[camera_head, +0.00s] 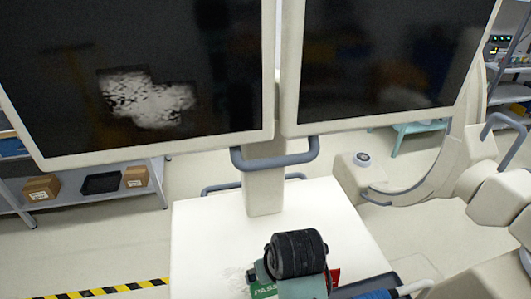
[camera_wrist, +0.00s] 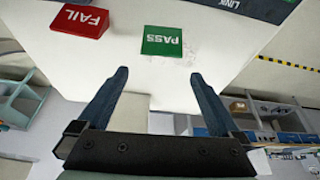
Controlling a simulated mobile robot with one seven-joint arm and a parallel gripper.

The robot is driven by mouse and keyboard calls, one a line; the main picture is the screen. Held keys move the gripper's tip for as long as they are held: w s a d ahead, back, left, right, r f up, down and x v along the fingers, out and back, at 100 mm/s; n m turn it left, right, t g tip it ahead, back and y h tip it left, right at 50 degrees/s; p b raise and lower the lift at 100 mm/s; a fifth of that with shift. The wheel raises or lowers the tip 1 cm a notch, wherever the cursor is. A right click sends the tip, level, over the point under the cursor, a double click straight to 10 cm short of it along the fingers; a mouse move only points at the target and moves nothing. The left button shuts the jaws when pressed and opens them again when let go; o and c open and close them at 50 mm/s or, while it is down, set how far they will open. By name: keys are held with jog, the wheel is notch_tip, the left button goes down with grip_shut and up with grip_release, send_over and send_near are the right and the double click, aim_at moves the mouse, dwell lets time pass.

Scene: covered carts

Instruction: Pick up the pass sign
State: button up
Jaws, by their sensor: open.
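The pass sign is a small green block with white PASS lettering. In the wrist view the pass sign (camera_wrist: 162,42) lies on the white cart top, just beyond the fingertips and roughly centred between them. My gripper (camera_wrist: 160,74) is open, with nothing between its two dark fingers. The fingers are hidden there.
A red FAIL sign (camera_wrist: 80,20) lies left of the pass sign in the wrist view. A dark box marked LINK (camera_wrist: 232,4) is at its upper right. Two large monitors (camera_head: 140,70) (camera_head: 380,60) stand over the white cart top (camera_head: 205,235). Its left part is clear.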

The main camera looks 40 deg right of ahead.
jog(key=shift+a+p+x, duration=0.1)
jog(key=shift+p+x, duration=0.35)
jog(key=shift+x, duration=1.7)
jog(key=shift+a+p+x, duration=0.15)
jog(key=shift+p+x, duration=0.3)
jog(key=shift+x, duration=1.7)
jog(key=shift+s, duration=0.1)
jog(key=c, duration=1.4)
